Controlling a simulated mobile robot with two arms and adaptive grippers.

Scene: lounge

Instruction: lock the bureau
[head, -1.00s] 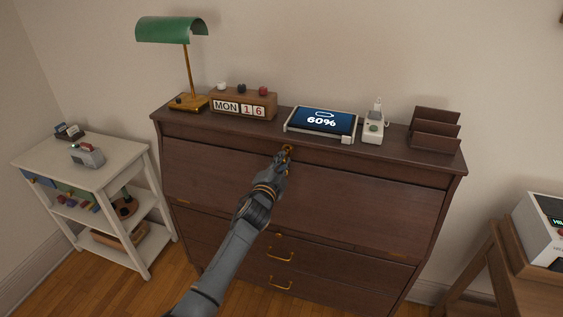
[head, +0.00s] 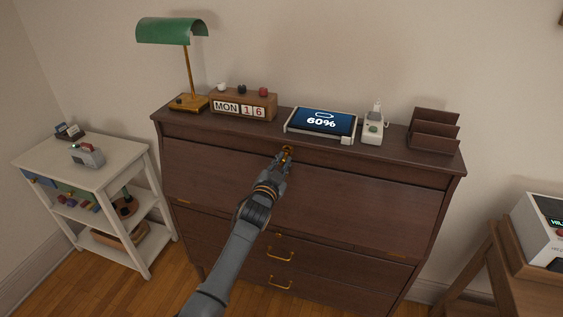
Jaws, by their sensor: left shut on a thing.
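The dark brown bureau (head: 380,208) stands against the wall with its slanted front panel closed up. My left gripper (head: 286,153) is at the upper middle edge of that panel, shut on a small brass piece (head: 288,149) that looks like the key at the lock. The gripper hides most of the key and the keyhole, so I cannot tell how far the key is turned. My right gripper is not in view.
On the bureau top stand a green lamp (head: 171,32), a calendar block (head: 243,105), a tablet reading 60% (head: 320,122), a small white device (head: 373,129) and a brown letter rack (head: 434,131). A white shelf cart (head: 118,165) stands left, a wooden stand (head: 500,262) right.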

